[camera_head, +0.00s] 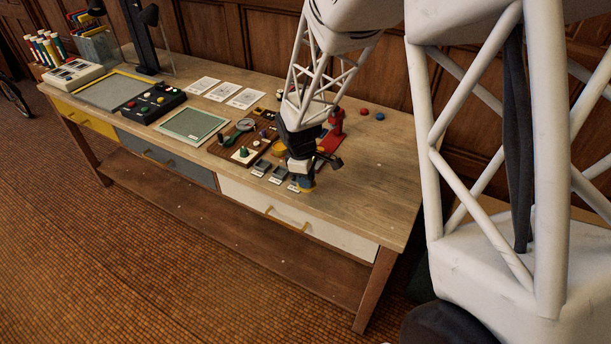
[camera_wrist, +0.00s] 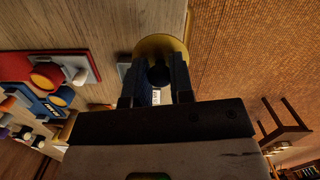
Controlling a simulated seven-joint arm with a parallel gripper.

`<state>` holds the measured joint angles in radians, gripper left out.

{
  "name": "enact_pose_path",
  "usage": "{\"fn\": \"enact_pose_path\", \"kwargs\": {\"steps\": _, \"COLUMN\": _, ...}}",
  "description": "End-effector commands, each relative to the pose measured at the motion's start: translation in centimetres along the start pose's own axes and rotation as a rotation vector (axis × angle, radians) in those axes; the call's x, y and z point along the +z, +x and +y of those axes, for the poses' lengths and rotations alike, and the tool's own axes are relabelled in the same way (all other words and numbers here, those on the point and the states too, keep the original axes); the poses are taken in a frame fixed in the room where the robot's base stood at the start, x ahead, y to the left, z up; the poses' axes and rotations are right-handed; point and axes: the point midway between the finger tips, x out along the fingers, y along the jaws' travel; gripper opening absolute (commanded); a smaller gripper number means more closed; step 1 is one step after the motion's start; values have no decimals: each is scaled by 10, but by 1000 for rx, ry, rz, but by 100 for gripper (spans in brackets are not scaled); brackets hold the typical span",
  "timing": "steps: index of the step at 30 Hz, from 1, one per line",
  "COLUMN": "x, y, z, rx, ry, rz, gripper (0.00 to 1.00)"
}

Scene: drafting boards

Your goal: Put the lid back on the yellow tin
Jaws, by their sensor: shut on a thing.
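My gripper (camera_head: 302,176) points down near the front edge of the bench, right of the small labelled tiles. In the wrist view its two fingers (camera_wrist: 159,80) are shut on a dark round knob, which I take to be the lid's (camera_wrist: 158,74). A yellow round rim, apparently the yellow tin (camera_wrist: 160,43), shows just beyond the fingertips; in the head view yellow shows low under the gripper (camera_head: 308,188). The fingers hide most of the lid and tin. I cannot tell whether the lid touches the tin or is apart from it.
A red stand (camera_head: 336,124) is behind my gripper. A brown board (camera_head: 228,152) with several small parts lies to the left. Grey labelled tiles (camera_head: 277,174) lie close on the left. The bench's right end (camera_head: 385,185) is mostly clear.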

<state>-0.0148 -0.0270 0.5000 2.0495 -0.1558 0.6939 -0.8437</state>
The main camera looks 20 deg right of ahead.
Motion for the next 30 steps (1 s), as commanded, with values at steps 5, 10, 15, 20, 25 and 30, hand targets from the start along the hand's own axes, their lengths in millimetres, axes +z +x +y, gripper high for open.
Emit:
{"fn": "enact_pose_path", "kwargs": {"steps": 5, "x": 0, "y": 0, "z": 0, "rx": 0, "ry": 0, "rz": 0, "gripper": 0}}
{"fn": "enact_pose_path", "kwargs": {"steps": 10, "x": 0, "y": 0, "z": 0, "rx": 0, "ry": 0, "rz": 0, "gripper": 0}}
{"fn": "enact_pose_path", "kwargs": {"steps": 15, "x": 0, "y": 0, "z": 0, "rx": 0, "ry": 0, "rz": 0, "gripper": 0}}
{"fn": "enact_pose_path", "kwargs": {"steps": 20, "x": -4, "y": -2, "z": 5, "rx": 0, "ry": 0, "rz": 0, "gripper": 0}}
{"fn": "enact_pose_path", "kwargs": {"steps": 25, "x": -18, "y": -8, "z": 22, "rx": 1, "ry": 0, "rz": 0, "gripper": 0}}
{"fn": "enact_pose_path", "kwargs": {"steps": 30, "x": -42, "y": -20, "z": 53, "rx": 1, "ry": 1, "rz": 1, "gripper": 0}}
